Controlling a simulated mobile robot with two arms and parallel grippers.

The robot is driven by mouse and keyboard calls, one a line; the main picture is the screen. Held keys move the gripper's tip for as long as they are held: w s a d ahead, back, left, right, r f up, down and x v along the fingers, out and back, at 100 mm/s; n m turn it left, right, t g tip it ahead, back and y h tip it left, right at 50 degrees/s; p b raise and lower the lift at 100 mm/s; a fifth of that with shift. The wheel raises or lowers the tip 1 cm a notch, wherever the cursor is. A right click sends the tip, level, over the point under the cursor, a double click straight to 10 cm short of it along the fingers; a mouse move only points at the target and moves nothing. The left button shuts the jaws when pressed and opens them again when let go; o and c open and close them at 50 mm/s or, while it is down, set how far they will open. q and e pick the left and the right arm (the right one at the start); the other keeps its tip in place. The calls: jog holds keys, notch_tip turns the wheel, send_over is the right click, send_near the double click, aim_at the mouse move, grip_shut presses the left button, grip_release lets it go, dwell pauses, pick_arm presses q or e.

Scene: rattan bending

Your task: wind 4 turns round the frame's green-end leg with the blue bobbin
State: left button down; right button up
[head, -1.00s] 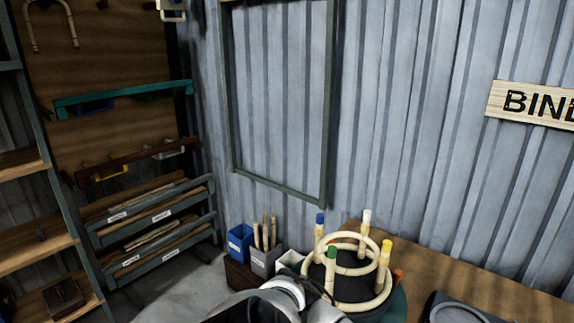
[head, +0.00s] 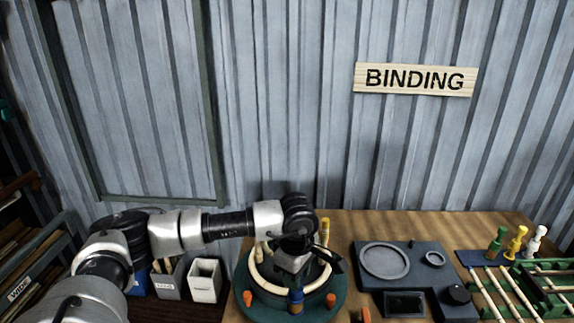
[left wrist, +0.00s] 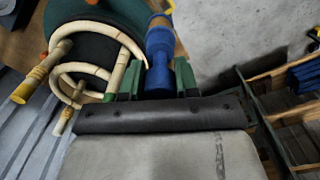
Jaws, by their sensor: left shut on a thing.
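The rattan frame stands on a round green-edged turntable (head: 337,305) on the bench. Its pale ring (head: 262,283) and yellow-end leg (head: 324,232) show in the head view. The frame also fills the upper left of the left wrist view (left wrist: 92,32). The green-end leg (left wrist: 109,97) shows there just left of my left gripper (left wrist: 158,85). That gripper is shut on the blue bobbin (left wrist: 159,48), which also shows in the head view (head: 295,302) at the turntable's front. My left arm hides the green-end leg in the head view. No turns on that leg can be made out. My right gripper is not in view.
A dark tray with a round dish (head: 385,262) stands right of the turntable. Green (head: 496,243), yellow (head: 517,243) and white (head: 535,240) bobbins stand farther right behind a slatted rack. A white bin (head: 205,281) and a grey bin (head: 169,282) are at left. Orange pegs (head: 330,299) edge the turntable.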

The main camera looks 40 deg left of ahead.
pick_arm(q)
jog(key=w+a+r+n+p, duration=0.2)
jog(key=a+r+n, duration=0.1)
jog(key=r+n, duration=0.55)
jog(key=w+a+r+n+p, duration=0.2)
jog(key=r+n, duration=0.3)
jog(key=r, duration=0.7)
notch_tip(320, 180, down, 16)
jog(key=b, duration=1.1)
jog(key=shift+w+f, duration=0.2)
jog(key=shift+w, duration=0.05)
jog(key=shift+m, duration=0.25)
